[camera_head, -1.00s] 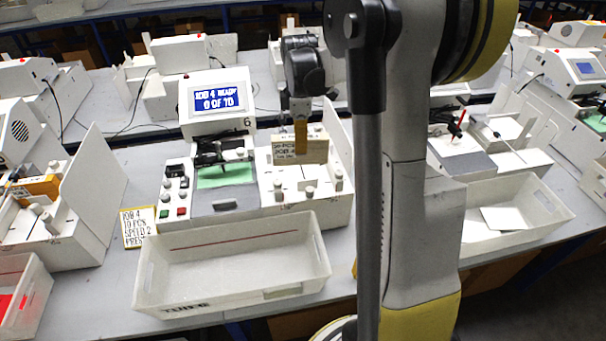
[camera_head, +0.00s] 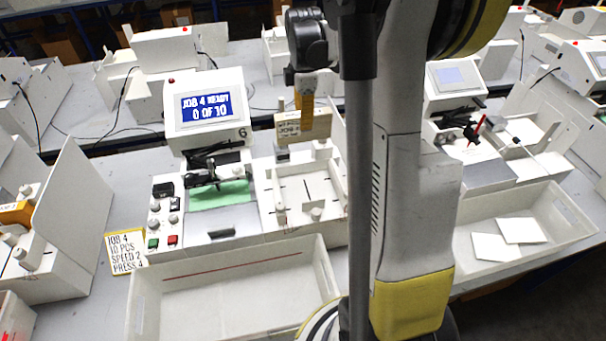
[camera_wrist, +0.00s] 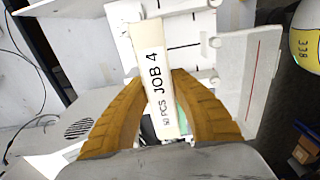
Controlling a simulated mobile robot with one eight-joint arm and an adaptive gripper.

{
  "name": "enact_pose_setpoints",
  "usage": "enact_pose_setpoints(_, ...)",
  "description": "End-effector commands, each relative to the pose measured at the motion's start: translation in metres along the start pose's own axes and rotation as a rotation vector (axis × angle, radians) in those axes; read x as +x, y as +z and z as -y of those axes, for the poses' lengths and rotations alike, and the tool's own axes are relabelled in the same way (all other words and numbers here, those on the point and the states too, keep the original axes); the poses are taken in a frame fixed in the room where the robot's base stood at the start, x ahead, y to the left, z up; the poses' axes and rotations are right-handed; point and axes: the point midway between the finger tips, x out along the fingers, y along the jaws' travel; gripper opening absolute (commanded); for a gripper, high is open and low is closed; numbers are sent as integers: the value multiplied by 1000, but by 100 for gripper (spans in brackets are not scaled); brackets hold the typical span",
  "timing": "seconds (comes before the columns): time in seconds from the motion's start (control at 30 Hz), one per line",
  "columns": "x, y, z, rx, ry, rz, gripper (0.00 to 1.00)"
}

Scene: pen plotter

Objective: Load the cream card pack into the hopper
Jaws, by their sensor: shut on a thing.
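The cream card pack (camera_head: 303,127), a flat block lettered JOB 4, hangs from my gripper (camera_head: 305,103) in the head view. In the wrist view it lies (camera_wrist: 157,90) between my gripper's two ochre fingers (camera_wrist: 158,82), with JOB 4 and PCS on its upper face. My gripper is shut on it. The hopper (camera_head: 305,185) is the white open bay with guides, knobs and black marks, right of the plotter's green bed. In the head view the pack appears above its back end, apart from the bay floor. The bay (camera_wrist: 180,35) also shows beyond the pack in the wrist view.
The plotter screen (camera_head: 206,107) reads JOB 4 READY, 0 OF 10. A control panel (camera_head: 165,215) and a yellow-edged note (camera_head: 127,251) are left of the bed. A white bin (camera_head: 235,290) stands in front.

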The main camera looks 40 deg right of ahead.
Motion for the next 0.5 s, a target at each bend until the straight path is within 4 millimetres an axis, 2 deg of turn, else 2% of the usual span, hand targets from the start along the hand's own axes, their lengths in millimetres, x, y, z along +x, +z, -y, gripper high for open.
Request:
enact_pose_setpoints(0.3, 85, 0, 0, 0, 0, 0, 0)
enact_pose_setpoints(0.4, 108, 0, 0, 0, 0, 0, 0)
enact_pose_setpoints(0.5, 122, 0, 0, 0, 0, 0, 0)
